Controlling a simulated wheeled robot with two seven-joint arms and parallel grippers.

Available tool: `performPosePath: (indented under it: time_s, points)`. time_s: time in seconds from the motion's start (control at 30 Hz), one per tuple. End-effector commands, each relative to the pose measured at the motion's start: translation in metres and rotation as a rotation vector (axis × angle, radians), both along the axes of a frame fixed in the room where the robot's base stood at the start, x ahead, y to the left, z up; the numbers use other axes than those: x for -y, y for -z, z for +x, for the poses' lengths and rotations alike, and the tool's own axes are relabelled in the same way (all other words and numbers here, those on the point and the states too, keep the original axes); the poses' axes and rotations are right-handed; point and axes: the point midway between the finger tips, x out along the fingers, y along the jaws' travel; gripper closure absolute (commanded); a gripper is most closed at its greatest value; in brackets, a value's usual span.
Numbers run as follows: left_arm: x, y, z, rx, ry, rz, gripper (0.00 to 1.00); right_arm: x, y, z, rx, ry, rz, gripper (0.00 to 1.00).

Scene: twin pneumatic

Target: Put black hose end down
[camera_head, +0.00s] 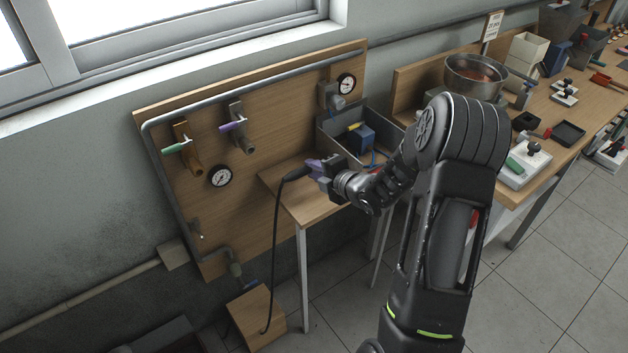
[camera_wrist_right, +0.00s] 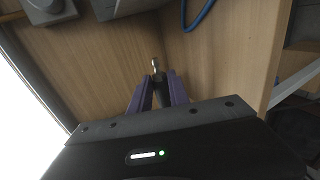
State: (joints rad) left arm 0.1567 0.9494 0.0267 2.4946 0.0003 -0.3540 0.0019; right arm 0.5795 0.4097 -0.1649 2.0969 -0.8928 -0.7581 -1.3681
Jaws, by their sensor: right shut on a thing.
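The black hose (camera_head: 276,235) hangs from its raised end and runs down to the floor area by a wooden box. My right gripper (camera_head: 314,172) is shut on the black hose end (camera_head: 297,174), just above the small wooden table (camera_head: 293,199). In the right wrist view, the purple fingers (camera_wrist_right: 158,90) hold the dark hose end, and its metal tip (camera_wrist_right: 155,64) points out past them over the wood. I cannot tell whether the hose end touches the tabletop. My left gripper is not in view.
A grey bin (camera_head: 341,137) with a blue item stands at the table's back. The upright wooden panel (camera_head: 262,137) behind carries a pipe, valves with green and purple handles, and gauges. A wooden box (camera_head: 257,312) stands below. The table's front left is bare.

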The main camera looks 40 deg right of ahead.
Motion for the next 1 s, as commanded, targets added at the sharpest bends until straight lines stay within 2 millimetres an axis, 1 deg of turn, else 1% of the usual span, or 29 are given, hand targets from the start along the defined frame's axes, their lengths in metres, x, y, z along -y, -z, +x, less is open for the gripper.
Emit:
performPosePath:
  time_s: [0.3,0.37,0.5,0.6,0.9,1.0]
  points:
    - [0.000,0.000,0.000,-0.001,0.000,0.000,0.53,0.000,0.002,0.000,0.001,0.000,0.000,1.00]
    - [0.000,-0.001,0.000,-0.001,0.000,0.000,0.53,0.000,0.008,0.000,-0.001,-0.001,0.001,1.00]
    - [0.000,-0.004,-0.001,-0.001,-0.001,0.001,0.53,0.000,0.028,0.000,-0.003,0.001,0.002,1.00]
    - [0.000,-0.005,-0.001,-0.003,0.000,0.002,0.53,0.000,0.040,0.000,-0.001,-0.001,0.001,1.00]
    - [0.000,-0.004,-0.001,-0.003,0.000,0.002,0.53,0.000,0.042,0.000,0.002,0.000,-0.001,1.00]
    - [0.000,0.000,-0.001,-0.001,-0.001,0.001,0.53,0.000,0.045,0.000,0.002,0.000,-0.001,1.00]
